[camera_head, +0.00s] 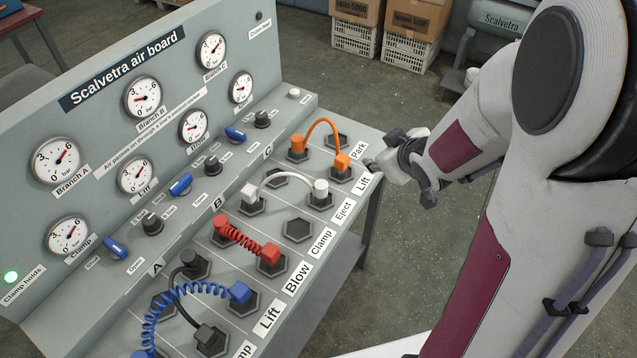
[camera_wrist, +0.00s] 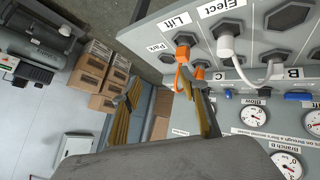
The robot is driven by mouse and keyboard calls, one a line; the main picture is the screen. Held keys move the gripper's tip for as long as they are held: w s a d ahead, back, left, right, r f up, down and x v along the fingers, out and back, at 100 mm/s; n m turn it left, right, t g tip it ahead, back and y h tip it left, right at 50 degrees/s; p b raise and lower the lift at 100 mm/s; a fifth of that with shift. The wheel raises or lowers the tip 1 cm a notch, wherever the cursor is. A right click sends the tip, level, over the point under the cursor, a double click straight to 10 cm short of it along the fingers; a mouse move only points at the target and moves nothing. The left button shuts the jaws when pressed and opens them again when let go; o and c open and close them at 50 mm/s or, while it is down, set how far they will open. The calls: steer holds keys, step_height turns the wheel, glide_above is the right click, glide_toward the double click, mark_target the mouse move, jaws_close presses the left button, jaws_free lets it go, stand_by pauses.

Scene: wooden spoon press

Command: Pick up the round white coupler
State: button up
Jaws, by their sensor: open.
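The round white coupler (camera_head: 320,188) stands upright in a hexagonal socket in the Eject row of the board's sloping deck. A white hose (camera_head: 285,174) arches from it to a squarer white coupler (camera_head: 250,193) further left. In the wrist view a white coupler (camera_wrist: 227,46) sits at the Eject label, with its hose hanging below. My gripper (camera_head: 395,172) is open and empty, off the deck's right edge and apart from the coupler. Its two fingers (camera_wrist: 165,95) show in the wrist view, left of the white coupler, with the right finger overlapping the orange hose in the picture.
An orange hose (camera_head: 321,122) with orange couplers (camera_head: 341,162) stands behind the white one. A red coiled hose (camera_head: 245,238), a blue coiled hose (camera_head: 180,287) and black couplers (camera_head: 207,336) lie nearer. Gauges and blue valve handles line the left panel.

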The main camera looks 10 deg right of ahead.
mark_target(326, 195)
steer(key=a+f+y, duration=0.2)
steer(key=f, duration=0.2)
steer(key=a+f+n+t+y, duration=0.1)
steer(key=a+f+y, duration=0.1)
steer(key=f, duration=0.1)
steer(key=a+f+n+y, duration=0.1)
steer(key=a+f+y, duration=0.1)
steer(key=f, duration=0.2)
steer(key=shift+a+f+y, duration=0.25)
steer(key=shift+f+y, duration=0.05)
steer(key=shift+y, duration=0.1)
steer(key=shift+s+a+f+t+y, duration=0.3)
steer(key=shift+s+a+t+y, duration=0.25)
steer(key=shift+a+y, duration=0.15)
steer(key=shift+x, duration=1.35)
steer(key=shift+a, duration=0.1)
steer(key=shift+w+a+f, duration=0.3)
steer(key=shift+w+a, duration=0.1)
steer(key=shift+a, duration=0.15)
steer(key=shift+w+a+f, duration=0.3)
steer(key=shift+w+a, duration=0.1)
steer(key=shift+a, duration=0.15)
steer(key=shift+x, duration=1.15)
